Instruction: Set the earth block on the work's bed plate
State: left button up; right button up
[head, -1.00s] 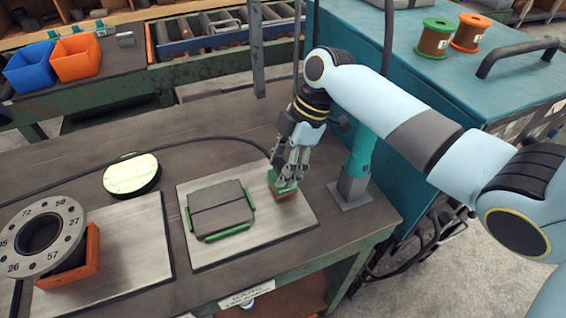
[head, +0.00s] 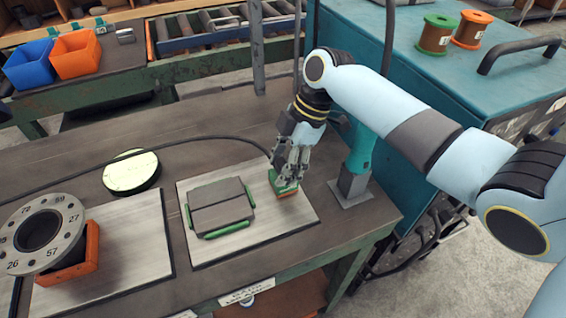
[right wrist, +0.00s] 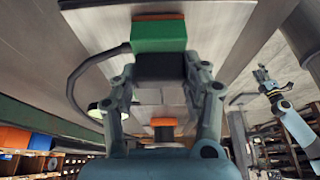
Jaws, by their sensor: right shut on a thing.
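The earth block, green with an orange face, is in my right gripper (head: 289,172). It shows in the right wrist view as a green block (right wrist: 158,37) with a dark part between the two fingers and the orange side toward the plate. The block (head: 284,186) is at the right part of the right-hand metal bed plate (head: 265,230), on it or just above; I cannot tell contact for sure. A black cable runs to the block. An arm with a small gripper (right wrist: 268,82), apparently my left, shows at the right of the right wrist view; its jaws are too small to judge.
A grey block with green edge strips (head: 221,208) lies on the same plate, left of the earth block. A numbered flange (head: 40,233) on an orange support (head: 92,250) stands on the left plate (head: 135,240). A teal post (head: 358,165) stands close right of my gripper. A round pale disc (head: 131,173) lies behind.

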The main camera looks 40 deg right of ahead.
jog(key=shift+f, duration=0.15)
jog(key=o, duration=1.2)
jog(key=shift+w+a+r+p+v, duration=0.15)
jog(key=shift+a+p+v, duration=0.6)
jog(key=shift+v, duration=2.65)
jog(key=shift+w+a+r+p+v, duration=0.2)
jog(key=shift+p+v, duration=1.1)
jog(key=shift+v, duration=2.1)
jog(key=shift+a+r+p+v, duration=0.35)
jog(key=shift+p+v, duration=0.7)
jog(key=shift+v, duration=2.35)
jog(key=shift+a+f, duration=0.15)
jog(key=shift+f, duration=0.05)
